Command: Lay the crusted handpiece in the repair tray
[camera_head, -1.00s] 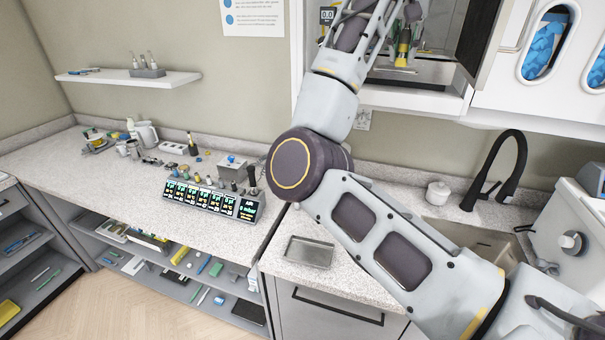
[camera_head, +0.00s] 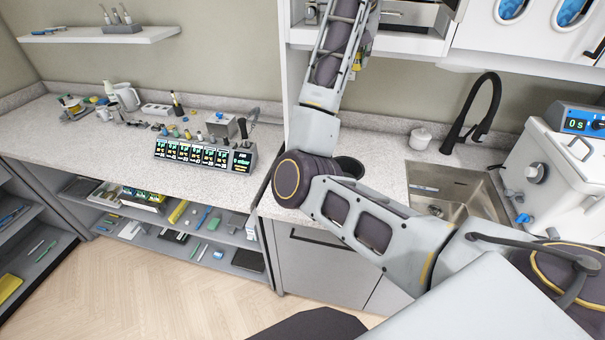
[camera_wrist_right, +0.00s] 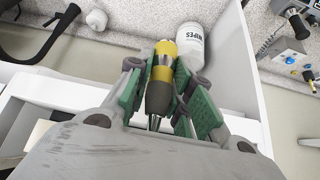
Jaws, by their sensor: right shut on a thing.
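The handpiece (camera_wrist_right: 160,75), yellow with a dark grey end, is held between the green-padded fingers of my right gripper (camera_wrist_right: 162,82) in the right wrist view. In the head view my right forearm reaches up to the cabinet front; a bit of yellow shows beside it, and the fingers are not clear there. I cannot make out the repair tray in either view now; my arm covers part of the counter. My left gripper is not in view.
The sink (camera_head: 455,190) and black faucet (camera_head: 478,112) are right of my arm. A white jar (camera_head: 420,138) stands behind the sink. A wipes canister (camera_wrist_right: 190,45) shows beside the handpiece. A display unit (camera_head: 205,155) sits on the left counter; bare counter lies before it.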

